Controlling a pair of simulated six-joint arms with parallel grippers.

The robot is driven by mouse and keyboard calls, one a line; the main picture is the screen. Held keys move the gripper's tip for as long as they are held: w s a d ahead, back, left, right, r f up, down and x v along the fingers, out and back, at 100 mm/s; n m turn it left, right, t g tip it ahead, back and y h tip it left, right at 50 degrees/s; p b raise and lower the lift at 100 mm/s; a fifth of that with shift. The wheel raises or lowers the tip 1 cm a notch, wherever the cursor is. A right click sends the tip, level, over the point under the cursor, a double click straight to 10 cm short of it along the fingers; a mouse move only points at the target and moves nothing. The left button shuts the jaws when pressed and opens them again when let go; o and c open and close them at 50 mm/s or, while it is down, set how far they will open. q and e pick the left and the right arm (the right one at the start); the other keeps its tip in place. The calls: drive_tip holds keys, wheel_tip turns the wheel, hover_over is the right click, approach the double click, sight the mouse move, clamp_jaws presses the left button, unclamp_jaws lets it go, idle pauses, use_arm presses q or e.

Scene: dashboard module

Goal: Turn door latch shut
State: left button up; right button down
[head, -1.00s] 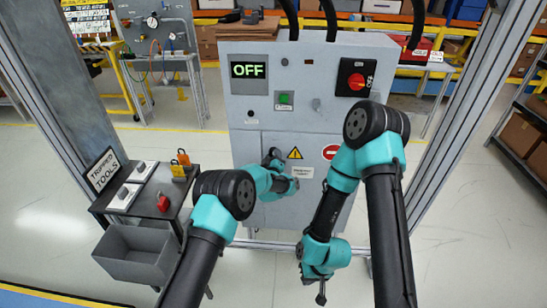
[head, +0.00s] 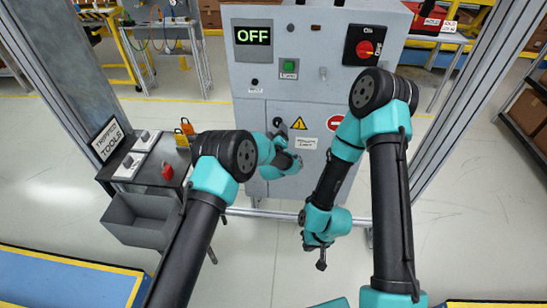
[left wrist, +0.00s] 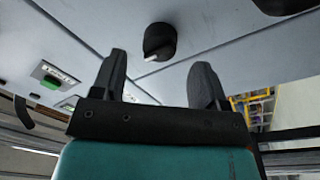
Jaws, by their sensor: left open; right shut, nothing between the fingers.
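The door latch is a round black knob with a white mark on its edge; it shows in the left wrist view (left wrist: 159,41) and, small and dark, on the grey cabinet door in the head view (head: 278,122). My left gripper (head: 281,136) is at the door, just by the latch. In the left wrist view its two fingers (left wrist: 162,66) are spread apart, with the latch beyond the gap between the tips. I cannot tell whether they touch it. My right gripper (head: 321,262) is shut and empty, hanging low in front of the cabinet's lower right.
The cabinet (head: 315,90) carries an OFF display (head: 253,36), a green button (head: 289,66) and a red rotary switch (head: 364,46). A side stand with padlocks and a grey bin (head: 140,220) is at left. Frame posts flank the cabinet.

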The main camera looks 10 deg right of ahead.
use_arm(q)
drive_tip(key=v, duration=1.3)
drive_tip(key=shift+s+a, duration=0.15)
drive_tip(key=shift+s, duration=0.15)
drive_tip(key=shift+f, duration=0.1)
drive_tip(key=s+a+f+m+g+y, duration=0.1)
drive_tip(key=s+a+f+g, duration=0.2)
drive_tip(key=a, duration=0.5)
drive_tip(key=s+a+f+g+y, duration=0.1)
drive_tip(key=a+f+g, duration=0.1)
drive_tip(key=a+f, duration=0.45)
drive_tip(key=s+a+f+m+g+y, duration=0.1)
drive_tip(key=s+a+f+g, duration=0.15)
drive_tip(key=a, duration=0.65)
drive_tip(key=s+a+f+g, duration=0.1)
drive_tip(key=s+a+g, duration=0.3)
drive_tip(key=s+a, duration=0.4)
drive_tip(key=s+a+f+m+g, duration=0.1)
drive_tip(key=s+a+g, duration=0.4)
drive_tip(key=s, duration=0.9)
drive_tip(key=a+f, duration=0.1)
drive_tip(key=a, duration=0.2)
drive_tip(key=shift+s+h, duration=0.15)
drive_tip(key=shift+h, duration=0.15)
drive_tip(key=shift+a+f+g, duration=0.15)
drive_tip(key=shift+g, duration=0.1)
